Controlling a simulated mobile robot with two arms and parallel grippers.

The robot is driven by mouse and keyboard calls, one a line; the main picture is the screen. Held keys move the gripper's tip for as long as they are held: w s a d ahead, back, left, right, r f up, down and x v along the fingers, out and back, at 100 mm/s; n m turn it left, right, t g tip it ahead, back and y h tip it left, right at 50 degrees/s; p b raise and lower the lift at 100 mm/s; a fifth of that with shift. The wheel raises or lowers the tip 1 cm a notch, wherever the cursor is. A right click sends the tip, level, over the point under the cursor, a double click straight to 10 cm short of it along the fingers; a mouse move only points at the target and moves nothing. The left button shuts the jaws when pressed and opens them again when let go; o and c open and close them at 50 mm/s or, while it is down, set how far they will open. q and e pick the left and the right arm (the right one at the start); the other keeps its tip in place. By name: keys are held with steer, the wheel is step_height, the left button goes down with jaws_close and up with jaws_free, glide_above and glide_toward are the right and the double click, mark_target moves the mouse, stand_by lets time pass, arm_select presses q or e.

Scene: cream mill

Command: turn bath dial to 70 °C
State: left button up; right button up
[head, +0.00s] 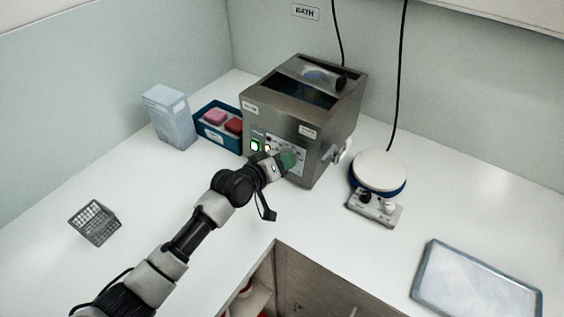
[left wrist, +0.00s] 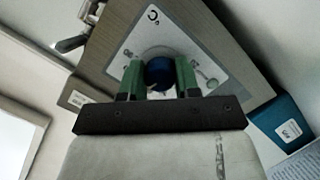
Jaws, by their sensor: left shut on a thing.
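The water bath (head: 285,129) is a grey metal box under the BATH sign, with an open top and a control panel on its front. In the left wrist view its dial (left wrist: 159,71) is a dark blue round knob on a white scale plate (left wrist: 140,38) with a °C mark. My left gripper (left wrist: 159,76) has its green fingers on both sides of the dial and is shut on it. In the head view the left gripper (head: 289,160) reaches the panel and hides the dial. The dial's setting cannot be read. My right gripper is not in view.
A blue tray (head: 205,139) with red and pink items and a pale box (head: 168,116) stand left of the bath. A round-topped hotplate (head: 379,172) stands right. A wire basket (head: 94,223) and a flat tray (head: 476,283) lie on the white counter.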

arm_select(q)
steer(key=o, duration=0.9)
steer(key=b+v, duration=0.1)
steer(key=v, duration=1)
steer(key=shift+d, duration=0.1)
steer(key=shift+s+f, duration=0.1)
steer(key=shift+f, duration=0.05)
